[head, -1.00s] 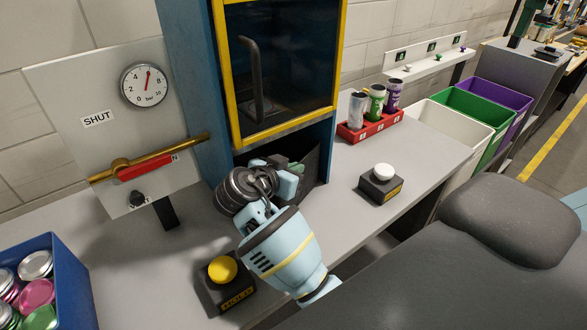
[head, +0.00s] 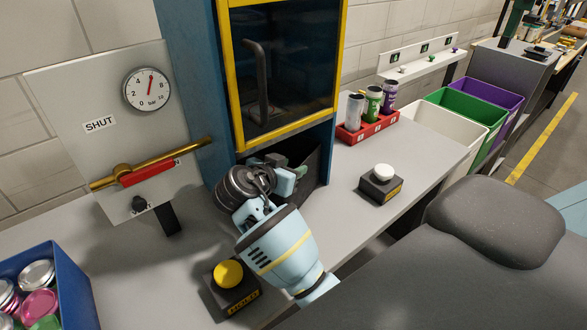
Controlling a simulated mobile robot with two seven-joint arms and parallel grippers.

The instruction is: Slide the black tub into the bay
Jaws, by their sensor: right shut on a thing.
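The bay (head: 326,140) is the opening at the bottom of the blue cabinet, under its yellow-framed dark door. The black tub (head: 312,178) is at this opening, partly inside it; its dark right side shows. My right gripper (head: 286,178) is at the front of the tub, shut on it. My wrist hides the tub's left and front, so the exact grip and the depth of the tub in the bay cannot be told. My left gripper is not in view.
A yellow-button box (head: 228,274) stands close to my right wrist. A white-button box (head: 382,172) and a red can rack (head: 366,132) stand to the right. A brass lever (head: 185,157) juts from the gauge panel at left. A blue crate of cans (head: 77,290) is at lower left.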

